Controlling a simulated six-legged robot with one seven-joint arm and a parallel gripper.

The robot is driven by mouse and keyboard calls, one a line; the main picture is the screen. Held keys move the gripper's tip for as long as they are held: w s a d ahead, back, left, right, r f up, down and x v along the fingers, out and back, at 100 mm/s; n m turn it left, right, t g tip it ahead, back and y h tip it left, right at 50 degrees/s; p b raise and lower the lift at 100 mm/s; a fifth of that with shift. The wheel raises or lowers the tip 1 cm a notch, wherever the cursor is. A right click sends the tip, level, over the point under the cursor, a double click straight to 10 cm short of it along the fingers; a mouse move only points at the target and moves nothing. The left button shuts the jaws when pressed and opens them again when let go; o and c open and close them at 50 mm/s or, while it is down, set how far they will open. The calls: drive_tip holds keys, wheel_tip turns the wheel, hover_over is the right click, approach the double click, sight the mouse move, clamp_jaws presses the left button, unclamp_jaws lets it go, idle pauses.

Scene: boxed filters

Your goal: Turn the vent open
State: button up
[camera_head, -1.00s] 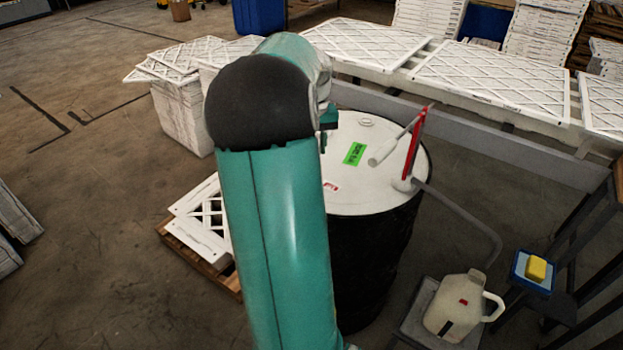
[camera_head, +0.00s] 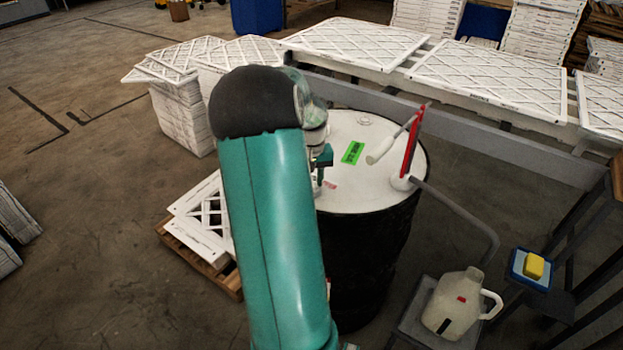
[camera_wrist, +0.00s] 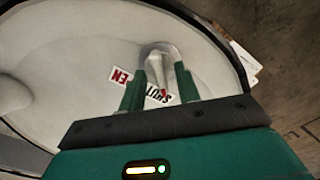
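The white-topped drum (camera_head: 395,190) stands beside my arm. The vent (camera_wrist: 160,58) is a pale metal fitting with a narrow lever on the drum lid, seen in the wrist view. Labels reading SHUT (camera_wrist: 158,97) and, partly hidden, "EN" (camera_wrist: 122,77) lie on either side of it. My gripper (camera_wrist: 162,82) has its two green fingers spread, with the vent's lever between them; I cannot tell whether either finger touches it. In the head view my gripper (camera_head: 321,170) is low over the lid's left side, and my arm hides the vent.
A pump with a red handle (camera_head: 411,142) and a grey hose (camera_head: 465,220) rises from the lid's right side. A jug (camera_head: 457,303) stands right of the drum, near a yellow sponge (camera_head: 534,266). A filter-laden bench (camera_head: 490,75) runs behind.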

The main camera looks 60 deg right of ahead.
clamp_jaws()
drive_tip(key=shift+m, duration=0.4)
drive_tip(key=m, duration=1.2)
drive_tip(key=shift+m, duration=0.3)
drive_tip(key=m, duration=0.4)
drive_tip(key=shift+m, duration=0.3)
